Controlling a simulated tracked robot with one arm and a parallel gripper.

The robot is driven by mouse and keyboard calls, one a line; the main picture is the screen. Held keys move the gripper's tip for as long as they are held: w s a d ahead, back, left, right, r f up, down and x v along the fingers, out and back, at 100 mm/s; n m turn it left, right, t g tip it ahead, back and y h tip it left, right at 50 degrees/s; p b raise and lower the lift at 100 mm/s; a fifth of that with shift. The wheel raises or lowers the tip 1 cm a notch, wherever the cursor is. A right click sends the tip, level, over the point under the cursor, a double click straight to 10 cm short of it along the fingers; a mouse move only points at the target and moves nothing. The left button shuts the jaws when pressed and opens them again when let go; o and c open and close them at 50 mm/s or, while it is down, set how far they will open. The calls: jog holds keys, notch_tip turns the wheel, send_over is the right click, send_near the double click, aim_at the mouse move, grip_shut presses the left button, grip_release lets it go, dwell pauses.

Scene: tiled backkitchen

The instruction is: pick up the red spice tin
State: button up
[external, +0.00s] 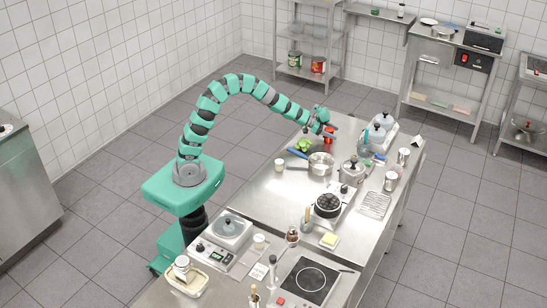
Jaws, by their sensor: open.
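The red spice tin (328,135) is at the far end of the steel table (262,185), near the table's back edge. It is small in the external view and partly covered by my gripper. My gripper (328,128) is open, at the end of the teal arm, which arches over from the left. Its fingers are right at the tin, and I cannot tell whether they are around it or just above it, or whether they touch it.
A green vegetable (302,145) and a pan (321,163) lie just in front of the tin. Glass-domed items (376,134) stand to its right, and a lidded pot (352,170) is nearer.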

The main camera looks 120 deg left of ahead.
jog(key=shift+w+a+f, duration=0.1)
jog(key=shift+w, duration=0.2)
jog(key=c, duration=1.1)
